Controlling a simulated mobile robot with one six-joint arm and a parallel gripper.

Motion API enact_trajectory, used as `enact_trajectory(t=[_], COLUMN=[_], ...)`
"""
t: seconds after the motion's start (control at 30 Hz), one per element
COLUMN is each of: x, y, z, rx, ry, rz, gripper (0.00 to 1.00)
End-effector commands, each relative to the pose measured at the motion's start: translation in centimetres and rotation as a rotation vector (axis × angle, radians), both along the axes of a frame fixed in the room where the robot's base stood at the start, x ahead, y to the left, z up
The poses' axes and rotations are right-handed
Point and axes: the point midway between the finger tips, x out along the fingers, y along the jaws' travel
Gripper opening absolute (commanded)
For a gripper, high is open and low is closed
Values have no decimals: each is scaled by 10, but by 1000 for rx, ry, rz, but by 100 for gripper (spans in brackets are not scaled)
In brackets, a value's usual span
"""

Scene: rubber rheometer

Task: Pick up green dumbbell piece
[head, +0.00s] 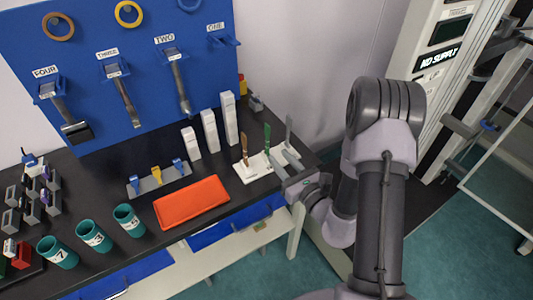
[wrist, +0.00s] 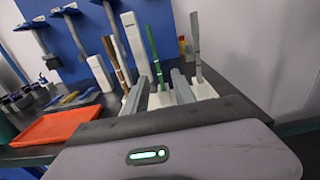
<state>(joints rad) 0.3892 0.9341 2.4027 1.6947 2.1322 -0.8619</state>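The green dumbbell piece (head: 267,138) stands upright in a white holder (head: 247,174), between a brown piece (head: 245,150) and a grey piece (head: 289,130). In the wrist view the green piece (wrist: 153,50) rises beyond my gripper (wrist: 160,88), its lower end showing between the two fingers. My gripper (head: 284,166) is open, with a gap between its fingers, at the right side of the holder in the head view. The fingers look apart from the green piece; the exact distance is hard to tell.
White blocks (head: 210,132) stand behind the holder. An orange tray (head: 191,202) lies to its left, with teal cups (head: 95,236) farther left. A blue tool board (head: 120,70) stands behind. The black table (head: 160,235) ends close to my arm.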

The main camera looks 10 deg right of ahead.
Motion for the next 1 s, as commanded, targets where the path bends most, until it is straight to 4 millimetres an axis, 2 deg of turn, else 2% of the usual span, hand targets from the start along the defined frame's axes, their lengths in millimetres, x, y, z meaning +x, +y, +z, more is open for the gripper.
enact_trajectory(t=[0.4,0.67,0.83,1.0], x=[64,70,70,70], y=[24,26,26,26], z=[2,3,3,3], rx=[-1,0,-1,-1], ry=[-3,0,1,1], rz=[3,1,2,2], gripper=[32,32,0,0])
